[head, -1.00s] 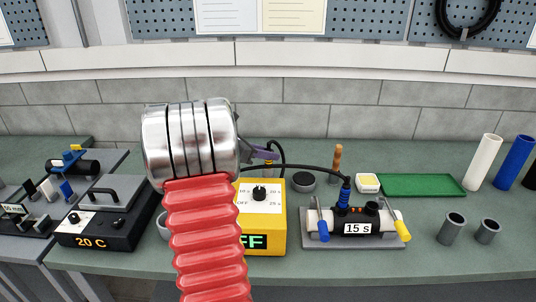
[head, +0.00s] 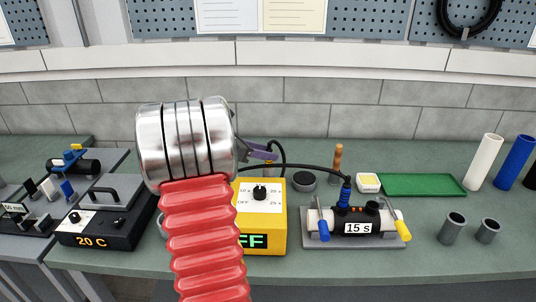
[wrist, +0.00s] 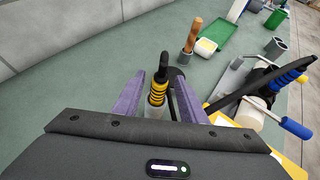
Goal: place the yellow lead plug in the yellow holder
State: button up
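The yellow lead plug (wrist: 158,92), ribbed yellow with a black top, stands in the wrist view between the two purple fingers of my gripper (wrist: 160,98). A gap shows on each side of it, so the fingers look open around or above it. A pale grey piece shows under the plug; I cannot tell if this is a holder. In the head view my gripper (head: 263,152) is partly hidden by my arm, behind the yellow box (head: 265,232). A bit of yellow, probably the plug, shows just under the fingers. No yellow holder can be clearly made out.
A blue plug (head: 345,194) with a black cable stands on the clamp unit (head: 315,242) to the right. A wooden-handled tool (head: 337,160), a small yellow-filled dish (head: 368,183) and a green tray (head: 420,185) lie behind. Grey cups (head: 452,228) stand at right.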

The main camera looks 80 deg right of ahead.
jog(key=v, duration=1)
jog(key=shift+w+a, duration=0.1)
jog(key=shift+a, duration=0.05)
dwell(0.4)
jog(key=w+a+m+t+y, duration=0.15)
jog(key=w+a+t, duration=0.35)
jog(key=a, duration=1)
jog(key=w+a+m+t+y, duration=0.1)
jog(key=w+a+m+t, duration=0.35)
jog(key=a, duration=0.95)
jog(key=a+f+m+t+y, duration=0.1)
jog(key=a+t+y, duration=0.1)
jog(key=a, duration=1.2)
jog(key=s+a+f+m+t+y, duration=0.1)
jog(key=a+y, duration=0.3)
jog(key=a, duration=1)
jog(key=shift+s+f+m+t, duration=0.15)
jog(key=shift+f+m+t, duration=0.45)
jog(key=shift+f+t, duration=0.15)
